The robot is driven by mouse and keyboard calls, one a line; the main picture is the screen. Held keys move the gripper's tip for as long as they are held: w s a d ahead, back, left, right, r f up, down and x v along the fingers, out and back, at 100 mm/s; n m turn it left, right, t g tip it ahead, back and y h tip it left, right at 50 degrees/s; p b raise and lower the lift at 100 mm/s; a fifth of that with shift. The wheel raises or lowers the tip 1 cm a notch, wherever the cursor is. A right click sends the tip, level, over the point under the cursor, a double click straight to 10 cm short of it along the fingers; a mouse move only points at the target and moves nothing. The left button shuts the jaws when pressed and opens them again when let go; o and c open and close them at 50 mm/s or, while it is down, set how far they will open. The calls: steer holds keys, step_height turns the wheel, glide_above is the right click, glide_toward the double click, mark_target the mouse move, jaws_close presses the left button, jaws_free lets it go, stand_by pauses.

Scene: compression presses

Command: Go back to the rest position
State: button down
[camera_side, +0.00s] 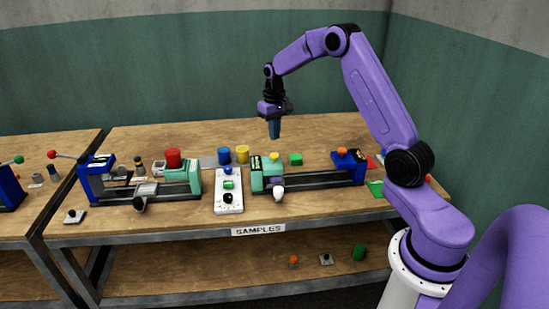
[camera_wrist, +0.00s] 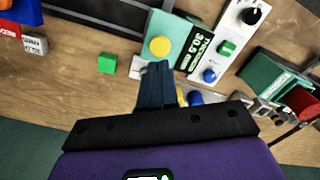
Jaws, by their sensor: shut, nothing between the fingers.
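My gripper (camera_side: 274,128) hangs pointing down above the back part of the workbench, well clear of the table top. Its dark blue fingers are together with nothing between them. In the wrist view the gripper (camera_wrist: 154,68) shows from behind its black mount, with the fingers shut. It is above the area between the green cube (camera_side: 295,159) and the yellow cylinder (camera_side: 242,154). In the wrist view the green cube (camera_wrist: 107,63) lies left of the fingertips.
A press with a teal block (camera_side: 260,180) and blue end (camera_side: 349,160) stands below right. Another press (camera_side: 180,183) stands left with a red cylinder (camera_side: 172,158). A white control panel (camera_side: 229,200) lies between them. The blue cylinder (camera_side: 224,156) stands behind. The air around my gripper is free.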

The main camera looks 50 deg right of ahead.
steer(key=s+a+r+n, duration=0.35)
steer(key=s+a, duration=0.35)
steer(key=a, duration=0.4)
steer(key=s+a+r+n, duration=0.35)
steer(key=s+a, duration=0.35)
steer(key=a, duration=0.5)
steer(key=s+a+n, duration=0.1)
steer(key=s+n, duration=0.7)
steer(key=s, duration=1.5)
steer(key=shift+s+a+n, duration=0.3)
steer(key=shift+s+a, duration=0.05)
steer(key=shift+s, duration=0.05)
